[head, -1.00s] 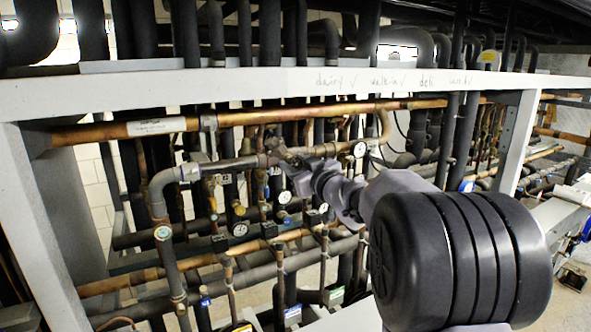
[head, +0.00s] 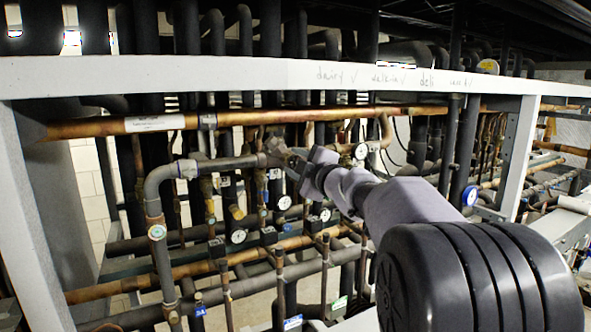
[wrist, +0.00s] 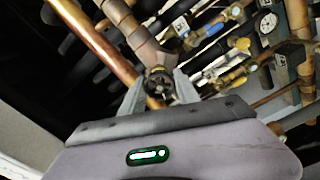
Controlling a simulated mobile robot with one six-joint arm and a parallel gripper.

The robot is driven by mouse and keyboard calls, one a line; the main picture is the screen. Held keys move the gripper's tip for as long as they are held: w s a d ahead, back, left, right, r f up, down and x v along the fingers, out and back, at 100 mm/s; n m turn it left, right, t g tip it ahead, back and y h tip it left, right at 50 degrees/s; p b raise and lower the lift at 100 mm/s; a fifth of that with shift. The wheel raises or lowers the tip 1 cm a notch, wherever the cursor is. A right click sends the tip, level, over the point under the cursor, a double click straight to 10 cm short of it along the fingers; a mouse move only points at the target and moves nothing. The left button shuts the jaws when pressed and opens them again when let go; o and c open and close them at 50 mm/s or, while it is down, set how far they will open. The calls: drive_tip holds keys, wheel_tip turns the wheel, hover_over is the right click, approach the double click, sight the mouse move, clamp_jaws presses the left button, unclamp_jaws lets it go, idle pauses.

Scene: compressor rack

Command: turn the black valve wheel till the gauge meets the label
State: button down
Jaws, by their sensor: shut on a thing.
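The black valve wheel (wrist: 158,84) sits at the end of a pipe fitting in the wrist view, between the two fingers of my gripper (wrist: 160,92). My gripper is shut on it. In the head view my gripper (head: 287,160) is at the end of the grey horizontal pipe, and the wheel is hard to make out there. A white-faced gauge (head: 361,151) is just right of my wrist. Other gauges (head: 284,203) sit lower. The gauge readings are too small to read, and I cannot tell which gauge or label belongs to this wheel.
A white frame beam (head: 180,77) with handwriting runs above the pipes. A copper pipe (head: 250,117) with a white sticker runs just below it. Dense vertical and horizontal pipes surround my gripper. A white post (head: 518,150) stands to the right.

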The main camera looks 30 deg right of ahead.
drive_tip(key=shift+n+b, duration=0.5)
drive_tip(key=shift+n, duration=0.6)
drive_tip(key=shift+r, duration=0.1)
drive_tip(key=c, duration=0.9)
unclamp_jaws()
drive_tip(key=s+b, duration=0.2)
drive_tip(key=s, duration=1.5)
drive_tip(key=shift+s+d, duration=0.2)
drive_tip(key=shift+d, duration=0.05)
